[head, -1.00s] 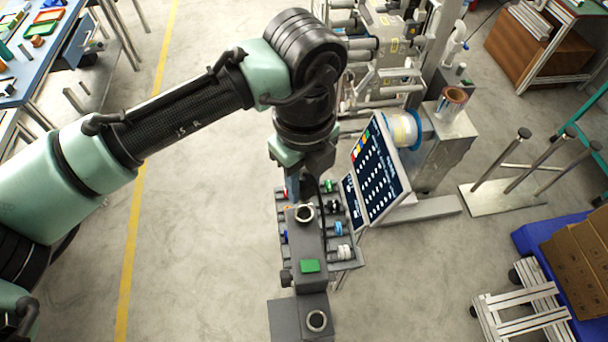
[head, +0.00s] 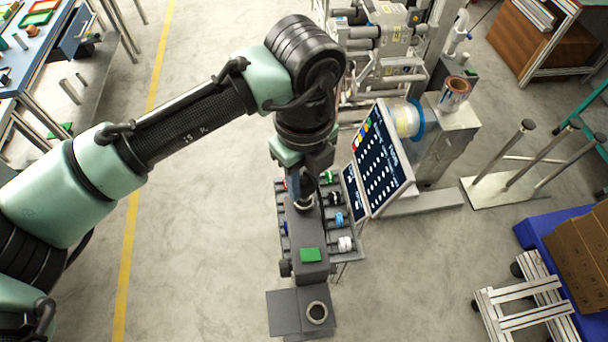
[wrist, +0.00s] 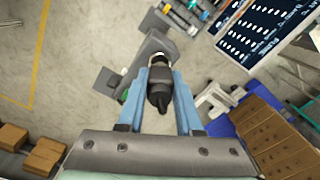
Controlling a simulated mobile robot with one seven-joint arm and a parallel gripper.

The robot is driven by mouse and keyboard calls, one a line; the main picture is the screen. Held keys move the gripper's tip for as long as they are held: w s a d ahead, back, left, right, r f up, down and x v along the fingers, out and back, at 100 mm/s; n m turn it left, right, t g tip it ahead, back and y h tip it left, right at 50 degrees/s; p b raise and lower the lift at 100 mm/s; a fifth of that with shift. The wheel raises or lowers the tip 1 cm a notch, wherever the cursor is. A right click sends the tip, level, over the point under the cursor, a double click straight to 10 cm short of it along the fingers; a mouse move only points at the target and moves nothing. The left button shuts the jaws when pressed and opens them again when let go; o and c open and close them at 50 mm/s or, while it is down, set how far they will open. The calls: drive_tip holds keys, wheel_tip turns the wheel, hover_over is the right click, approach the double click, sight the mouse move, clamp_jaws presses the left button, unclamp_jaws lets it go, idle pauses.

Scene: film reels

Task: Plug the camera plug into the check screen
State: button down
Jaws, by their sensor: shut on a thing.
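My gripper (wrist: 160,75) is shut on the black camera plug (wrist: 159,92), held between its two blue fingers in the wrist view. The plug's silver front end points away from the wrist, at the grey unit. In the head view my gripper (head: 303,190) is at the upper end of a dark grey unit (head: 308,232) with a small green panel (head: 311,255), which seems to be the check screen. A pale ring (head: 303,204) shows right beneath the gripper. The arm hides the plug there. I cannot tell whether the plug is touching or inside the ring.
A slotted rack (head: 345,254) with several coloured spools lies under and beside the unit. A large tilted panel with rows of white marks (head: 384,165) stands close on the right. A second ring (head: 317,312) sits on the unit's lower plate. Floor is clear to the left.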

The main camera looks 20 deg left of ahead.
drive_tip(key=shift+f+b, duration=0.95)
drive_tip(key=shift+f, duration=0.6)
drive_tip(key=c, duration=0.5)
unclamp_jaws()
drive_tip(key=shift+r, duration=0.15)
wheel_tip(320, 180, up, 13)
drive_tip(key=shift+f+b, duration=0.15)
drive_tip(key=shift+b, duration=0.8)
